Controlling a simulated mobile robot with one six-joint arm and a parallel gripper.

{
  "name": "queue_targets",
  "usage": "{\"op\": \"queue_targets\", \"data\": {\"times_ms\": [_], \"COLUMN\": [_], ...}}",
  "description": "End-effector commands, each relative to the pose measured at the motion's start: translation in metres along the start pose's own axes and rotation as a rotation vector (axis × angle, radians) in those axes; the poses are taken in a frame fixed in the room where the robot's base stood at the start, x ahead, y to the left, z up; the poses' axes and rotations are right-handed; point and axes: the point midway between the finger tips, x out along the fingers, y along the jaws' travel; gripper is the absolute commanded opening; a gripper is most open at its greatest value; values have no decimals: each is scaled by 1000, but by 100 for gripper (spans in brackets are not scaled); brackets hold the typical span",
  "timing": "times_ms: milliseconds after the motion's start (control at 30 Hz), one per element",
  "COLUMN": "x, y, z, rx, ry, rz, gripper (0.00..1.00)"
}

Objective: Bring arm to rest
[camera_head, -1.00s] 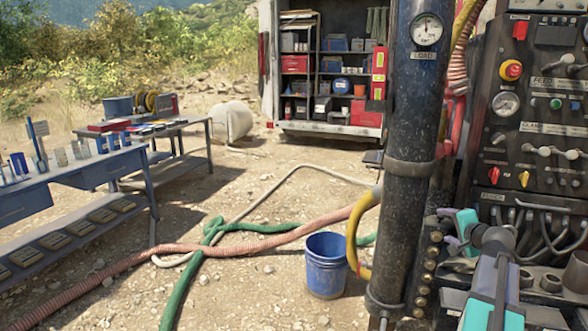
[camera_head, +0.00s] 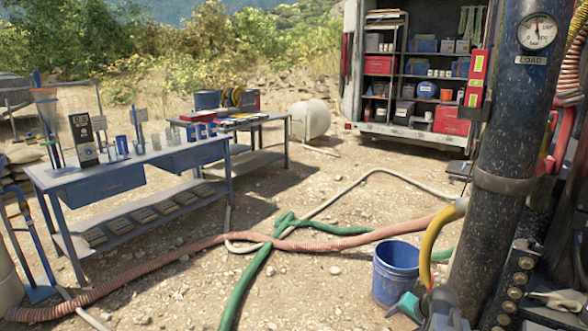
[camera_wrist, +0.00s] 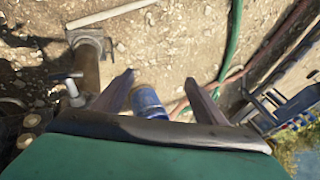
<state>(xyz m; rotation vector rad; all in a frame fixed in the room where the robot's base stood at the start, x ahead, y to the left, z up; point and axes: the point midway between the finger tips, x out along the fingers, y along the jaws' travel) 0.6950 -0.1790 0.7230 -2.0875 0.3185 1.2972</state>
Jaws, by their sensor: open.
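My gripper shows in the wrist view (camera_wrist: 160,95) with its two fingers spread apart and nothing between them. Beyond the fingers, the blue bucket (camera_wrist: 147,102) stands on the ground below. In the head view, part of my arm shows at the bottom right, in front of the blue bucket (camera_head: 396,270) and near the dark column. The fingertips cannot be made out clearly there.
A dark upright column (camera_head: 506,150) with a load gauge (camera_head: 537,31) stands at the right. A green hose (camera_head: 246,285) and a pink hose (camera_head: 150,268) cross the gravel. A blue workbench (camera_head: 130,168) stands left, and an open shelved truck (camera_head: 415,80) is behind.

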Motion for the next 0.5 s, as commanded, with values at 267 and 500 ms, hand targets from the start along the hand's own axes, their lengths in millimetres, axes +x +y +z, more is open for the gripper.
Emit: {"op": "queue_targets", "data": {"times_ms": [267, 500], "x": [44, 65], "y": [-19, -20], "z": [106, 183], "rx": [-244, -446], "ry": [-178, -310], "rz": [109, 199], "gripper": [66, 66]}}
